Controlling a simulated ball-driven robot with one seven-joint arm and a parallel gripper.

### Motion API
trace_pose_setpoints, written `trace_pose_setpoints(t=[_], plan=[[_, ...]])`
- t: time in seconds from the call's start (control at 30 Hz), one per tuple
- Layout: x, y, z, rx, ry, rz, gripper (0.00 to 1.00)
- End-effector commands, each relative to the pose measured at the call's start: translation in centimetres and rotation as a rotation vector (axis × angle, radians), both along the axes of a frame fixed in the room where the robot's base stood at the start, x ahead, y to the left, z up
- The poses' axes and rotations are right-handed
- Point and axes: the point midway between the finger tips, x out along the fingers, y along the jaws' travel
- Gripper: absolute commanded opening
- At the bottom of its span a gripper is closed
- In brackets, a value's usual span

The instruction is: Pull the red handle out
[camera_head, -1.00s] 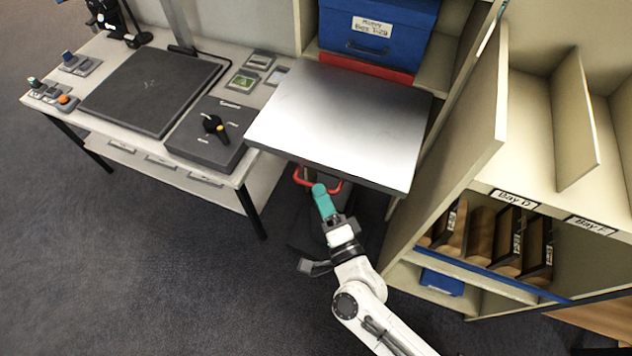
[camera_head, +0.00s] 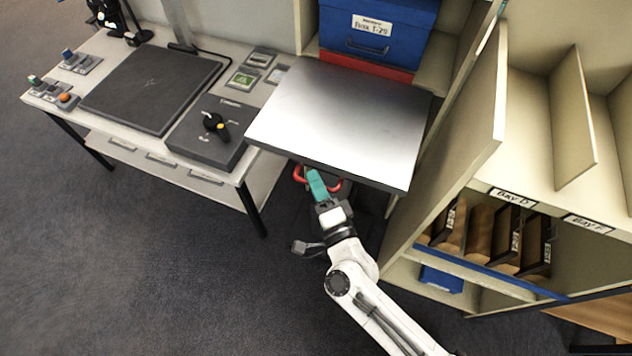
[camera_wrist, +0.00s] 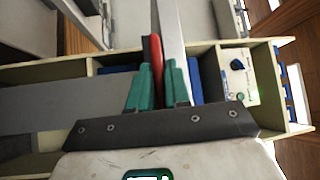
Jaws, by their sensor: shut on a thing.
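The red handle (camera_head: 299,174) is a rounded red loop under the front edge of the grey metal shelf plate (camera_head: 345,118). My gripper (camera_head: 314,176) has teal fingers and sits at this loop, its tips covering the middle part. In the wrist view the red handle (camera_wrist: 156,52) shows as a narrow red bar between the teal fingers (camera_wrist: 153,75), which are shut on it. The part that the handle belongs to is dark and mostly hidden under the plate.
A bench (camera_head: 247,172) with a dark pad and a knob box (camera_head: 208,133) stands to the left. A shelf unit's tall side panel (camera_head: 470,130) is close on the right. A blue box (camera_head: 375,30) stands behind the plate. Open floor (camera_head: 140,260) lies at the front left.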

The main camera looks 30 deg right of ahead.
Motion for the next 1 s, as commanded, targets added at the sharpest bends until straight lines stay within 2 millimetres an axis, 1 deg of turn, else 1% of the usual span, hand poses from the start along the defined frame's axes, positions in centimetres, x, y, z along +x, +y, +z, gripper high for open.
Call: trace_pose_setpoints(t=[0.47, 0.57, 0.7, 0.8, 1.0], plan=[[-0.1, 0.1, -0.1, 0.000, 0.002, 0.001, 0.00], [-0.8, 1.0, 0.0, 0.001, 0.004, 0.002, 0.00], [-2.3, 3.0, 0.0, 0.003, 0.005, 0.002, 0.00], [-2.9, 3.9, -0.1, 0.001, 0.004, 0.002, 0.00], [-3.2, 4.3, -0.2, 0.000, 0.003, 0.003, 0.00]])
